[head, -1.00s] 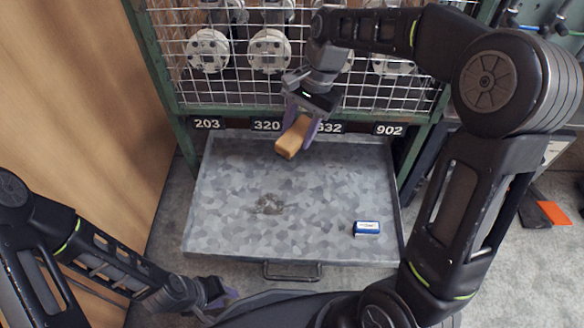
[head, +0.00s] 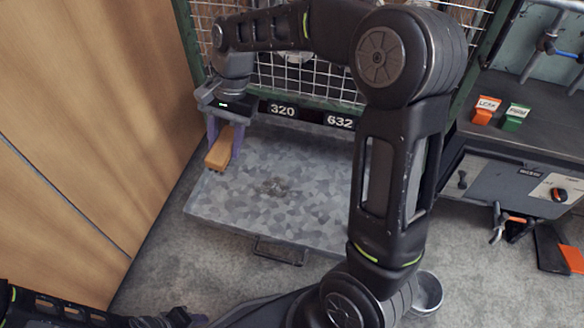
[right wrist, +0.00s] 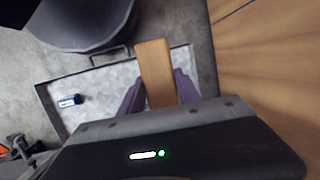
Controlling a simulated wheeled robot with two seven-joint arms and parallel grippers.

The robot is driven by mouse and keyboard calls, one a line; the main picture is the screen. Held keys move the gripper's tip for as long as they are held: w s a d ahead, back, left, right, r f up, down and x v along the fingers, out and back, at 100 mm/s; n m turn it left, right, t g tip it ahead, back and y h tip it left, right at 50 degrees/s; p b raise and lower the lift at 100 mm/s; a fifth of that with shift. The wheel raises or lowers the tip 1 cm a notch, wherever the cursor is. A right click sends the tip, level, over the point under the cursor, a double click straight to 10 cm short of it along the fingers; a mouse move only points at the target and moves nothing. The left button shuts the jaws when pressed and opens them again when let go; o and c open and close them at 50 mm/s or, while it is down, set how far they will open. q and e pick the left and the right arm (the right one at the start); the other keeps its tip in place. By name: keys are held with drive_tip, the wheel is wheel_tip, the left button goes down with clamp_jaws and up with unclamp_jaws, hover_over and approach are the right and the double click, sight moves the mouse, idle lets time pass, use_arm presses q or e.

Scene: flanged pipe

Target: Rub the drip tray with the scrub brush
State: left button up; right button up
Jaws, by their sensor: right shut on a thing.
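The drip tray (head: 300,180) is a grey mottled metal sheet with a front handle, seen in the head view. My right gripper (head: 222,146) is shut on the scrub brush (head: 218,148), a tan wooden block, over the tray's back left area. The brush (right wrist: 154,70) also shows between purple fingers in the right wrist view, with the tray (right wrist: 105,88) beyond it.
A blue and white box (right wrist: 69,101) lies on the tray in the right wrist view; my right arm hides that area in the head view. A wooden panel (head: 90,110) stands close on the left. A wire-mesh rack (head: 330,85) is behind. A round metal bowl (head: 428,292) sits on the floor.

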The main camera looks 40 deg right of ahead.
drive_tip(key=s+d+f+m+t+p, duration=0.2)
drive_tip(key=s+d+f+m, duration=0.2)
drive_tip(key=d+f, duration=1.4)
drive_tip(key=f+m, duration=0.1)
drive_tip(key=m, duration=0.2)
drive_tip(key=shift+f, duration=0.1)
